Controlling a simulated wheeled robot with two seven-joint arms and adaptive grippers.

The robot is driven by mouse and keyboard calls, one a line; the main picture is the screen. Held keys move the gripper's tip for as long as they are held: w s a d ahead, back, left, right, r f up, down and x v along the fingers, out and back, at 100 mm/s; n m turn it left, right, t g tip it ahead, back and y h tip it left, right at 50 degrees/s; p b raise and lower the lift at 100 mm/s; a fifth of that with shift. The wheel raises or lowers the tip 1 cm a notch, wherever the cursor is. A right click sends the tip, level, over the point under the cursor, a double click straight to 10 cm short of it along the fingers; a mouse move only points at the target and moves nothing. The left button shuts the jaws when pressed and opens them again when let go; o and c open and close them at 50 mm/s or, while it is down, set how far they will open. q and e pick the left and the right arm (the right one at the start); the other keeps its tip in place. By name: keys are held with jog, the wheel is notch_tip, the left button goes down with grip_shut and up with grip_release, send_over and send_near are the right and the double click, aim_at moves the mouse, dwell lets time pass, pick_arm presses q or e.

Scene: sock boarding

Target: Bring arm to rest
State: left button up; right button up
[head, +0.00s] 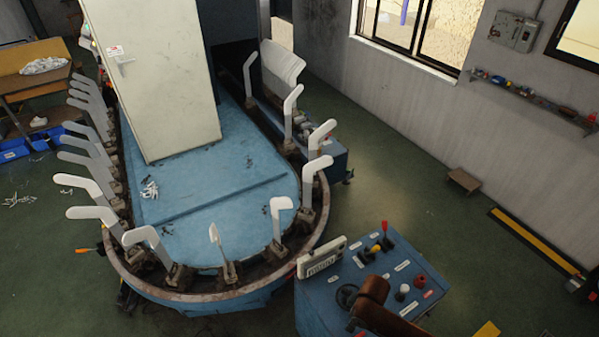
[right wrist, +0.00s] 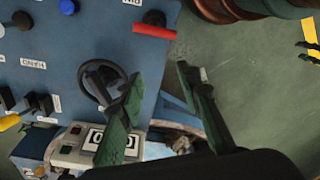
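The right wrist view shows my right gripper (right wrist: 160,77) with its two dark green fingers spread apart and nothing between them. It is over or beside the blue control panel (right wrist: 100,30); the exact height cannot be told. One finger overlaps the black ring-shaped handwheel (right wrist: 88,72) in the picture; contact cannot be told. The panel also shows at the lower right of the head view (head: 318,308), with a red-tipped lever (head: 384,228) and a handwheel (head: 347,296). My left gripper is in neither view.
The oval blue sock-boarding machine (head: 225,215) carries several upright white boards (head: 88,187) around its rim. A tall pale cabinet (head: 155,80) stands on it. A wooden table (head: 35,75) stands at the far left.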

jog(key=s+a+r+m+t+y, duration=0.1)
jog(key=s+a+r+m+y, duration=0.1)
jog(key=s+a, duration=0.1)
jog(key=s+d+r+m+t+h, duration=0.1)
jog(key=s+d+r+m+h, duration=0.1)
jog(key=s+d+m, duration=0.5)
jog(key=s+d+r+m+t+h, duration=0.1)
jog(key=s+d+r+m+h, duration=0.15)
jog(key=s+d, duration=0.8)
notch_tip(320, 180, down, 42)
jog(key=w+g+y+b, duration=0.1)
jog(key=b, duration=1.2)
pick_arm(q)
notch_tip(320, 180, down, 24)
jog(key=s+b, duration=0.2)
jog(key=b, duration=0.9)
pick_arm(e)
jog(key=s+f, duration=1)
jog(key=f, duration=0.5)
jog(key=s+f+n+g, duration=0.1)
jog(key=s+f, duration=0.9)
jog(key=f, duration=0.5)
jog(key=shift+d, duration=0.35)
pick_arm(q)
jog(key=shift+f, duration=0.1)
